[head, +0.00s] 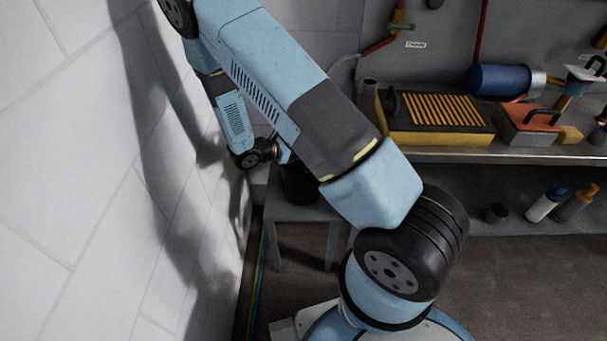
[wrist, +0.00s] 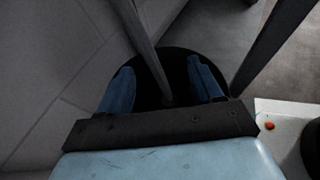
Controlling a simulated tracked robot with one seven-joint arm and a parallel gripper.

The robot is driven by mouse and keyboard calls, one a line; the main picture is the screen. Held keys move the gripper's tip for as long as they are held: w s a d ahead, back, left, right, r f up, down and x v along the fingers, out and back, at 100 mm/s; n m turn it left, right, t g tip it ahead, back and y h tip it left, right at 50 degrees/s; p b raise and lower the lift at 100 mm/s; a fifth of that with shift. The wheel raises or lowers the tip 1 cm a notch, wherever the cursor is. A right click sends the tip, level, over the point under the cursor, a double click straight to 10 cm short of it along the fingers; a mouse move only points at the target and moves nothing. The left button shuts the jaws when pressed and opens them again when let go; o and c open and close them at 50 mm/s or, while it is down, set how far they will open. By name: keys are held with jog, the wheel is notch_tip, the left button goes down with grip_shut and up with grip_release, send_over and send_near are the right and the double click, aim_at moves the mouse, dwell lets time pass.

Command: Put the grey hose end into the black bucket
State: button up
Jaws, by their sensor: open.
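The black bucket (head: 298,187) stands on a small grey stool (head: 303,212) by the white wall, partly hidden behind my arm. In the wrist view, its dark round shape (wrist: 178,66) lies beyond my gripper (wrist: 161,66). My gripper's two blue fingers are apart, over the bucket. A thin grey hose (head: 345,62) curves down from the back panel and passes behind my arm. In the wrist view, a dark grey bar-like shape (wrist: 146,45) runs down between the fingers across the bucket. I cannot tell whether it is the hose end, or whether it touches the fingers.
A workbench (head: 440,154) at the right carries a yellow-and-black case (head: 435,118), a red box (head: 527,123) and a blue cylinder (head: 498,80). Bottles (head: 546,203) stand on its lower shelf. The white wall (head: 70,200) is close on the left. Coloured cables lie along its foot.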

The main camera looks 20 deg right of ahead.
jog(key=v, duration=1.2)
jog(key=shift+a, duration=0.35)
jog(key=shift+s, duration=0.1)
jog(key=s+d+r+m+g+y, duration=0.1)
jog(key=s+d+r+m+y, duration=0.2)
jog(key=r, duration=0.4)
jog(key=s+d+r+m+g+y, duration=0.15)
jog(key=d+r+m, duration=0.25)
jog(key=r, duration=0.4)
jog(key=s+d+r+m+g+y, duration=0.2)
jog(key=d+r+m, duration=0.15)
jog(key=r, duration=0.35)
jog(key=s+d+r+m+t+y, duration=0.3)
jog(key=s+r+m+t+y, duration=0.3)
jog(key=s+r+m, duration=0.4)
jog(key=shift+s+r+m, duration=0.35)
jog(key=shift+s+r, duration=2.75)
jog(key=shift+s, duration=0.85)
jog(key=shift+d+t, duration=0.15)
jog(key=shift+t, duration=0.1)
